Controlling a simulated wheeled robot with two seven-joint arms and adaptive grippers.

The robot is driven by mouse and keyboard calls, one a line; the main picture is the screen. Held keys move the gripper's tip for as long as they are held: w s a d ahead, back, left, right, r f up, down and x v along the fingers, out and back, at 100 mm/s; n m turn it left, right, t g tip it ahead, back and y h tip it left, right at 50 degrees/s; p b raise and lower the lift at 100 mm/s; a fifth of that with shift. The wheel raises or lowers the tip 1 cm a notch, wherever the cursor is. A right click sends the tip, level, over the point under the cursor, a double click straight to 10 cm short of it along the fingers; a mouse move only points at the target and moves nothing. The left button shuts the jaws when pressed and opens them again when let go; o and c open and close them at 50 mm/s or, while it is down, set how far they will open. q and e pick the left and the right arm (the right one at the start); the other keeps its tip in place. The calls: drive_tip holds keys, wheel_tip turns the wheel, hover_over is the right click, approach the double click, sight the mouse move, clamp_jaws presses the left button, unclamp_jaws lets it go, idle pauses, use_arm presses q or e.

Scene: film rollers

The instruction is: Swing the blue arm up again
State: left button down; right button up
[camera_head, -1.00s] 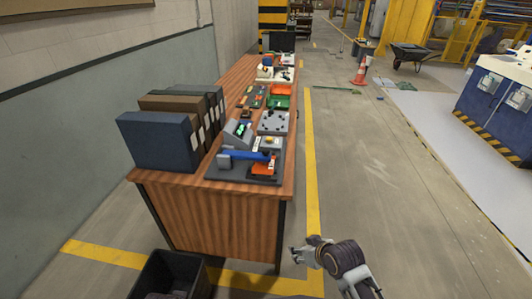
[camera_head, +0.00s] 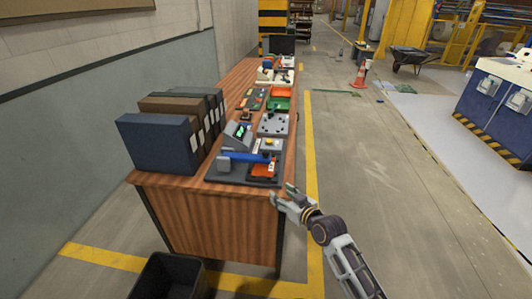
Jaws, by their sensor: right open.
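The blue arm (camera_head: 245,157) lies low, roughly level, across the dark grey base plate (camera_head: 237,176) at the near end of the wooden table. Its left end meets a grey block (camera_head: 224,164), and its right end is near an orange part (camera_head: 263,170) on the plate. My right gripper (camera_head: 281,195) is open and empty, just off the table's near right corner, to the lower right of the plate and apart from the blue arm. My left gripper is not in view.
Binders (camera_head: 158,143) stand along the table's left side by the wall. A grey device with a green display (camera_head: 238,134), a grey plate with holes (camera_head: 273,124) and a green tray (camera_head: 279,104) sit farther back. A black bin (camera_head: 170,276) stands on the floor.

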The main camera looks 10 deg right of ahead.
sight(268, 154)
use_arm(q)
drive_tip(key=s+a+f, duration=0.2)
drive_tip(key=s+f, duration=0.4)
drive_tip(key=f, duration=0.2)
use_arm(e)
drive_tip(key=w+d+r+t, duration=0.1)
drive_tip(key=w+r+t, duration=0.2)
drive_tip(key=w+r, duration=0.2)
drive_tip(key=shift+w+d+r, duration=0.15)
drive_tip(key=shift+w+r, duration=0.2)
drive_tip(key=shift+w, duration=0.25)
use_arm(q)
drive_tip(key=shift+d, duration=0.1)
use_arm(e)
drive_tip(key=shift+w, duration=0.2)
drive_tip(key=shift+x, duration=1.15)
drive_tip(key=shift+b+x, duration=0.35)
drive_tip(key=shift+x, duration=3.4)
drive_tip(key=shift+w+a+r+b, duration=0.15)
drive_tip(key=shift+w+a+b, duration=0.25)
drive_tip(key=shift+w, duration=0.2)
drive_tip(key=shift+x, duration=1.1)
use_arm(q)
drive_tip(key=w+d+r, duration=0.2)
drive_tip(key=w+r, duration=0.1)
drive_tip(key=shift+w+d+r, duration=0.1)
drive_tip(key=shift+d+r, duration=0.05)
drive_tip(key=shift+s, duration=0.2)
